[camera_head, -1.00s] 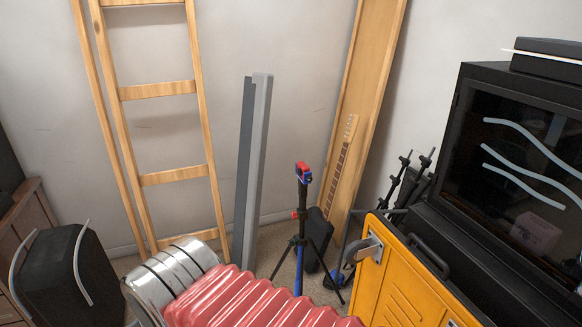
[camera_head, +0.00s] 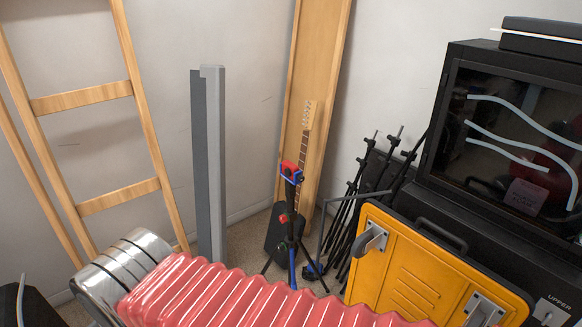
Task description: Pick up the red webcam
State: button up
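No object in view is plainly a red webcam. A small red and blue piece (camera_head: 290,171) sits on top of a black tripod (camera_head: 291,232) near the corner. It is too small to tell whether it is a webcam or a tripod head. The tripod's lower part is partly hidden behind the red ribbed sleeve in the foreground. My gripper is not in view.
A yellow case (camera_head: 392,275) and a black cabinet with a glass front (camera_head: 520,135) stand at the right. Black stands (camera_head: 362,195), a guitar (camera_head: 304,145), a grey post (camera_head: 212,150) and a wooden ladder (camera_head: 82,97) line the wall.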

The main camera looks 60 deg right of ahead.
aim_at(289, 169)
jog(key=z, duration=0.4)
jog(key=i, duration=0.55)
jog(key=z, duration=0.7)
jog(key=i, duration=0.4)
jog(key=z, duration=0.3)
